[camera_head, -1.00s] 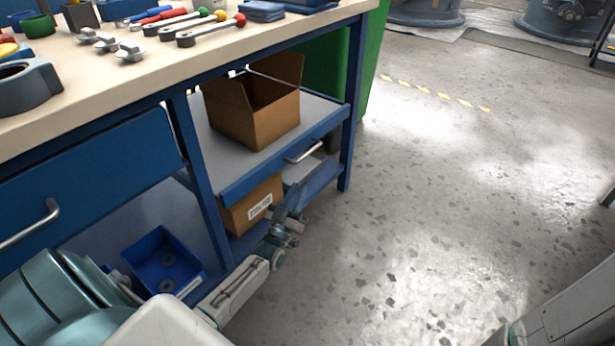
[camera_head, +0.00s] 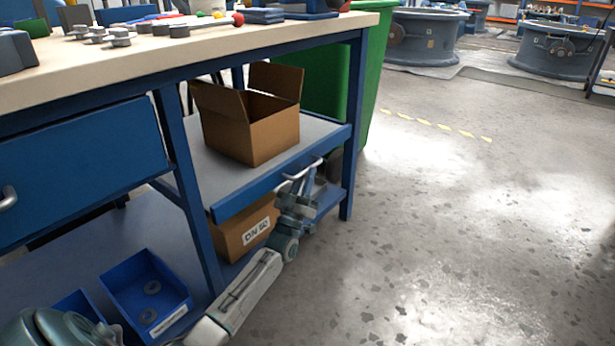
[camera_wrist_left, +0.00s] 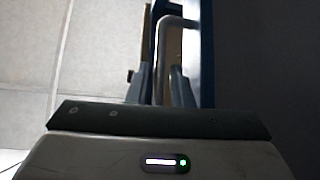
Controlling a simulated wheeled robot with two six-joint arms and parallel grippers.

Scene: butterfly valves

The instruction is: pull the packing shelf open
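The packing shelf (camera_head: 205,150) is a grey sliding board with a blue front, under the workbench top. Its curved metal handle (camera_head: 301,172) is on the blue front, near the right end. My left gripper (camera_head: 307,180) reaches up to the handle from below. In the left wrist view, the handle (camera_wrist_left: 168,55) stands between the two fingers of my left gripper (camera_wrist_left: 160,85), one on each side; the fingers look open around it. The fingertips are small and partly hidden in the head view. My right gripper is not in view.
An open cardboard box (camera_head: 250,125) stands on the shelf. Below are a labelled box (camera_head: 243,232) and a blue bin (camera_head: 145,290). A bench leg (camera_head: 357,125) and a green bin (camera_head: 378,75) stand to the right. The floor (camera_head: 450,230) in front is clear.

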